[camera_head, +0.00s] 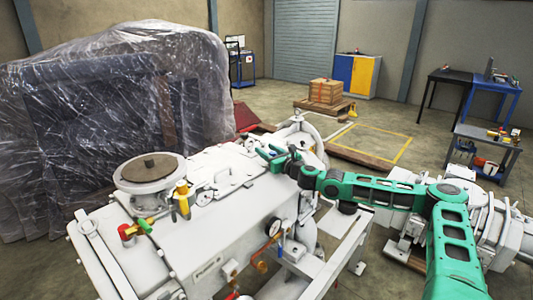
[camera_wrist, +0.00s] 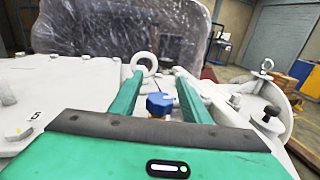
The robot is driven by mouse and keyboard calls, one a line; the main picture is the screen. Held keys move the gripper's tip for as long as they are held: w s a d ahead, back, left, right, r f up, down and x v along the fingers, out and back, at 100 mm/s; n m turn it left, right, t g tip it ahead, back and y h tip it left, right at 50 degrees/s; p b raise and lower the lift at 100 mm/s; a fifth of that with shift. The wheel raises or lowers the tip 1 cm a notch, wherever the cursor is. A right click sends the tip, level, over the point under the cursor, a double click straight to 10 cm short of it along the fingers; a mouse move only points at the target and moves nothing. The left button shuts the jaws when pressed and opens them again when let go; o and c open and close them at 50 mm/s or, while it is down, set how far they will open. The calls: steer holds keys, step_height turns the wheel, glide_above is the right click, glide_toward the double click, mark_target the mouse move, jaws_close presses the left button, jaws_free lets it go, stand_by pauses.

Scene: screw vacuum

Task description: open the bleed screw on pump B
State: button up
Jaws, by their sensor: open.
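A large white vacuum pump (camera_head: 245,205) fills the lower middle of the head view, with a partly legible label on its front panel. My green gripper (camera_head: 270,153) hovers over the right part of the pump's top. In the wrist view its two green fingers (camera_wrist: 162,90) are apart. A small blue knob with a brass base (camera_wrist: 159,104) shows between the fingers, a little nearer than their tips. I see no contact between knob and fingers. I cannot tell whether this knob is the bleed screw. A metal lifting ring (camera_wrist: 144,63) stands just beyond the left fingertip.
A yellow fitting (camera_head: 182,198) and a round flange (camera_head: 150,170) stand on the pump's left part. A pressure gauge (camera_head: 273,227) is at its front. A plastic-wrapped machine (camera_head: 110,120) stands behind. Open floor lies at the back right.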

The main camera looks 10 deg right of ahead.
steer(key=c, duration=1)
steer(key=shift+c, duration=0.2)
